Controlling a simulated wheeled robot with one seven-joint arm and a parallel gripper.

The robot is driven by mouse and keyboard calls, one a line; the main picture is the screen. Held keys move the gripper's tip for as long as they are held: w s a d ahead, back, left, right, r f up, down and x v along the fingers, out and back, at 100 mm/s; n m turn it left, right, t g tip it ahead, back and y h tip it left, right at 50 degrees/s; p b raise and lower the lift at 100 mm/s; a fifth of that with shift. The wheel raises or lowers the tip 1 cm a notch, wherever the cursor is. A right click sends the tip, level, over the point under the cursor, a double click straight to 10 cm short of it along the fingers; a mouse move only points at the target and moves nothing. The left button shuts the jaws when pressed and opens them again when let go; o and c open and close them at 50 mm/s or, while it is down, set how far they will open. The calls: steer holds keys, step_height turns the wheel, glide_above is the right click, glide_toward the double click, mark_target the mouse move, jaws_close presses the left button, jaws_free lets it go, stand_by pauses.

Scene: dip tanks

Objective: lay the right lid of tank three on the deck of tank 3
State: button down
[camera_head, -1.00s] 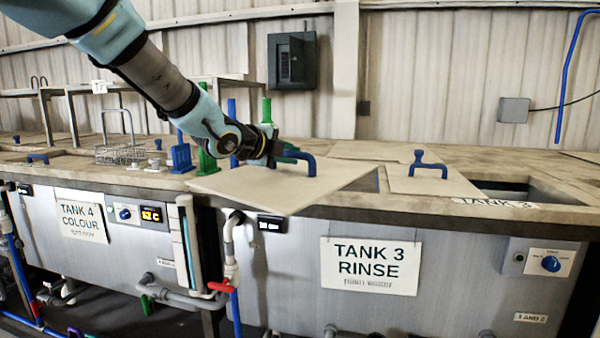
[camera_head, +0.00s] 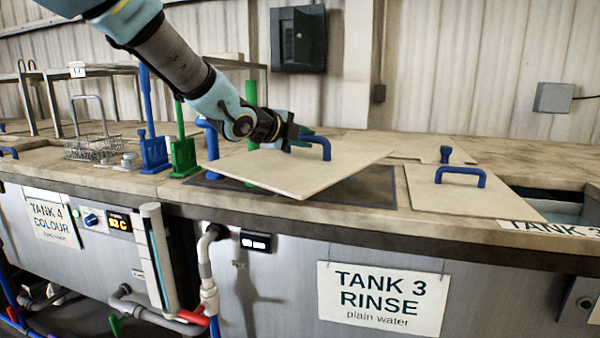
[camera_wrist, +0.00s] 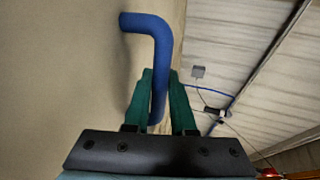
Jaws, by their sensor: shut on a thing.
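My gripper (camera_head: 296,138) is shut on the blue handle (camera_head: 323,148) of a square beige lid (camera_head: 290,175). The lid is tilted, with its near corner low, and is held above the deck (camera_head: 250,205) of tank 3. In the wrist view the green fingers (camera_wrist: 160,85) clasp the blue handle (camera_wrist: 148,30) from both sides, with the lid's face (camera_wrist: 60,70) at left. A dark rectangular patch (camera_head: 375,187) shows on the deck partly beneath the lid. Whether any edge touches the deck I cannot tell.
A second lid with a blue handle (camera_head: 470,200) lies right of the dark patch. Beyond it is an open well (camera_head: 565,208). Blue (camera_head: 154,155) and green (camera_head: 183,158) upright-handled tools stand left of the held lid. A wire basket (camera_head: 92,148) is further left.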

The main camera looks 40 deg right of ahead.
mark_target(273, 173)
steer(key=shift+d+f+p, duration=0.1)
steer(key=shift+f+p, duration=0.7)
steer(key=shift+f, duration=3.9)
steer(key=c, duration=0.8)
jaws_free()
steer(key=shift+f, duration=0.15)
steer(key=shift+o, duration=0.2)
steer(key=b+v, duration=0.2)
steer(key=v, duration=1)
steer(key=shift+b, duration=0.35)
